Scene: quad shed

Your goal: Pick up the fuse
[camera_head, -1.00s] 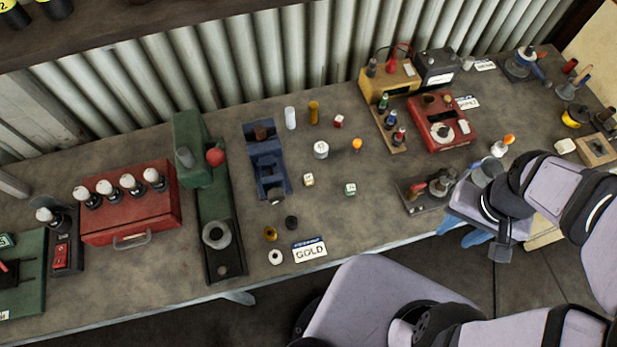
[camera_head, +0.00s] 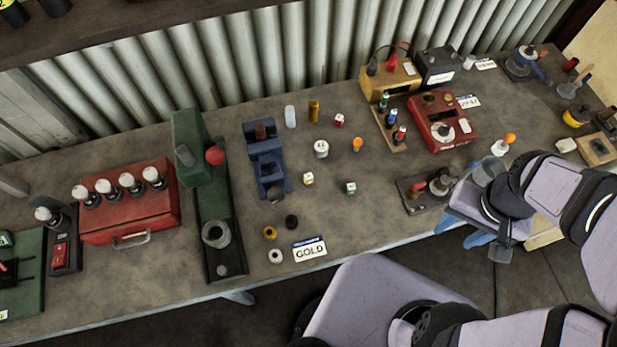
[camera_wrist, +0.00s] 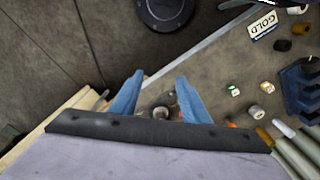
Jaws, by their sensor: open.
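Several small parts lie loose mid-bench; I cannot tell for certain which is the fuse. A pale upright cylinder (camera_head: 290,116) stands beside a brass-coloured cylinder (camera_head: 314,111) near the corrugated wall. A wider white cylinder (camera_head: 321,149) stands nearer, with small marked blocks with red (camera_head: 339,120), yellow (camera_head: 308,179) and green (camera_head: 351,188) faces around it. My gripper (camera_head: 464,232) has blue fingers, open and empty, at the bench's front edge, right of these parts. In the wrist view my gripper (camera_wrist: 160,78) is spread apart; the brass-coloured cylinder (camera_wrist: 263,136) and pale cylinder (camera_wrist: 283,128) are to its right.
A dark tray with upright parts (camera_head: 418,206) sits close to my gripper. A red device (camera_head: 440,122), a blue stand (camera_head: 268,170) and a green press (camera_head: 205,160) stand on the bench. A GOLD plate (camera_head: 310,249) and rings lie near the front. Bench between the plate and tray is clear.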

